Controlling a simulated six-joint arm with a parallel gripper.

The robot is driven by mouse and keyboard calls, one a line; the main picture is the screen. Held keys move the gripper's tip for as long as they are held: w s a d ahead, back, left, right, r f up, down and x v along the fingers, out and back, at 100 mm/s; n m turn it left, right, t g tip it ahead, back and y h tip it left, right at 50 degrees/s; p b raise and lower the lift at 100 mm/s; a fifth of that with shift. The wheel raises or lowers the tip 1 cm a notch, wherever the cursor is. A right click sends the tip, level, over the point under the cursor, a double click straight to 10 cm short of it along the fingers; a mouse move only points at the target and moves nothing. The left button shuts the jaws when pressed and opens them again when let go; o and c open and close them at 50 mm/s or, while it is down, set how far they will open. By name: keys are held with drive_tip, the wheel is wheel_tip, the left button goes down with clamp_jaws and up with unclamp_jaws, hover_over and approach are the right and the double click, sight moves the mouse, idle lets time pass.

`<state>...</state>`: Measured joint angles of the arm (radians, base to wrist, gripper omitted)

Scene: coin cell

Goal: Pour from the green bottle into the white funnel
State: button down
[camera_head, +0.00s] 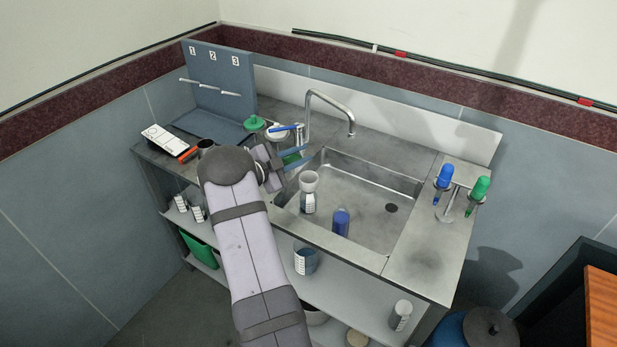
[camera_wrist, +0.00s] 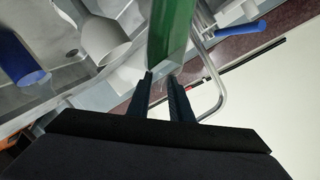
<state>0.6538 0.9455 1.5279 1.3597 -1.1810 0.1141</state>
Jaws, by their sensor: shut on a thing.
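My gripper (camera_head: 294,158) is shut on the green bottle (camera_head: 291,158), at the left edge of the sink. In the wrist view the bottle (camera_wrist: 172,28) reaches from between my two fingertips (camera_wrist: 160,76) to the top of the picture. My fingers and arm hide part of it in the head view, and I cannot tell its tilt or see its mouth. The white funnel (camera_head: 309,178) sits on a labelled container (camera_head: 308,201) inside the sink, just right of and below my gripper. In the wrist view the funnel (camera_wrist: 101,38) is left of the bottle, apart from it.
A blue bottle (camera_head: 341,222) stands in the sink (camera_head: 370,189), right of the funnel. A tall faucet (camera_head: 330,97) arches behind my gripper. A pipette stand (camera_head: 455,190) is on the right counter. A grey numbered board (camera_head: 215,80) stands at the back left.

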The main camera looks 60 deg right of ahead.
drive_tip(key=shift+s+f+m+t+b, duration=0.2)
drive_tip(key=shift+f+m+t+b, duration=0.2)
drive_tip(key=shift+f+m+b, duration=1.4)
idle(3.3)
drive_tip(key=shift+s+r+m+t+y+b, duration=0.15)
drive_tip(key=shift+r+m+t+y+b, duration=0.25)
drive_tip(key=shift+b, duration=0.95)
idle(1.5)
